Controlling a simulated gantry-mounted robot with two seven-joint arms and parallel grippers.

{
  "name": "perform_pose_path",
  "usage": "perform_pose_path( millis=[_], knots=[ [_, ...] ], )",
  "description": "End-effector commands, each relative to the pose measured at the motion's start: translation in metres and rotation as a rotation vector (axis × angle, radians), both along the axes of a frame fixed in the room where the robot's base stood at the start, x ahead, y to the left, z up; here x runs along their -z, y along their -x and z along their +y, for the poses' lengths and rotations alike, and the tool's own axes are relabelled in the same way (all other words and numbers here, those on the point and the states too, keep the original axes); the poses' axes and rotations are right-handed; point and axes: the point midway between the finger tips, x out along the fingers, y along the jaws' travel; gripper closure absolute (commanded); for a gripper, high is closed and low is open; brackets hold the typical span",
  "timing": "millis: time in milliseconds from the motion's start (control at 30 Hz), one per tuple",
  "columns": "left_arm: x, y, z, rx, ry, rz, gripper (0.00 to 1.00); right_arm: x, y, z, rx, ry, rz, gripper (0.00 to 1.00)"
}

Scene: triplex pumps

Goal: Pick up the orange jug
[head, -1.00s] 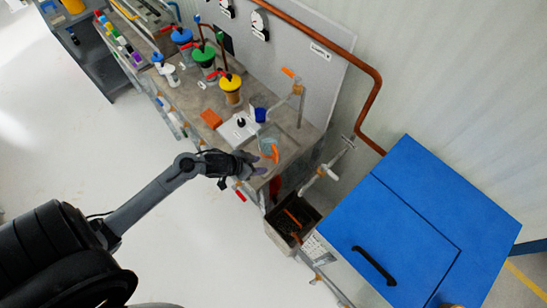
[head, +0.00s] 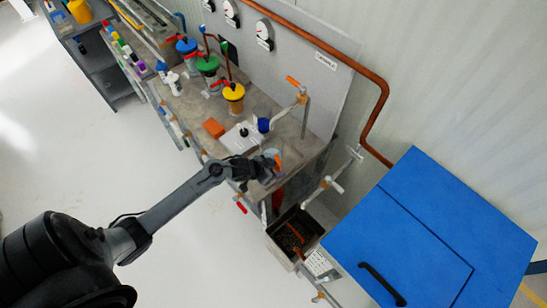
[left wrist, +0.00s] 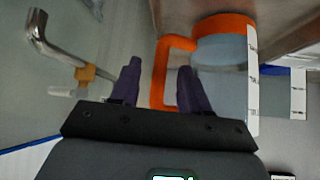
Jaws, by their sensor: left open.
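The jug (head: 270,154) stands near the front right end of the grey bench, partly hidden by my left gripper (head: 262,170). In the left wrist view, the jug (left wrist: 220,72) has a clear bluish body with an orange rim and an orange handle (left wrist: 160,72). My left gripper also shows in the left wrist view (left wrist: 158,88), with two purple fingers spread apart. The handle appears between the fingers, with a gap on each side. Nothing is gripped. My right gripper is in neither current view.
An orange block (head: 214,128) and a white plate (head: 240,137) are left of the jug. A sink bin (head: 290,232) and a blue cabinet (head: 430,230) lie to the right. The floor in front is clear.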

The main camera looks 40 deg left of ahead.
Motion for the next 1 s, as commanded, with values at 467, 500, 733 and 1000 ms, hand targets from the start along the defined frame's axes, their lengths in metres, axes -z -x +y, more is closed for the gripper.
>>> perform_pose_path(
  millis=[467,500,733,1000],
  knots=[
    [0.017,-0.016,-0.004,0.0,0.0,-0.001,0.54,0.004,0.0,0.0,0.0,0.001,0.001,0.57],
    [0.017,-0.016,-0.004,0.0,0.0,-0.001,0.57,0.004,0.0,0.0,0.0,0.0,0.001,0.57],
    [0.016,-0.016,-0.004,-0.001,-0.001,0.0,0.93,0.004,0.0,0.001,0.004,-0.005,0.002,0.57],
    [0.015,-0.016,-0.004,0.0,-0.001,-0.003,1.0,0.004,0.0,0.002,0.005,-0.008,0.002,0.57]
  ],
)
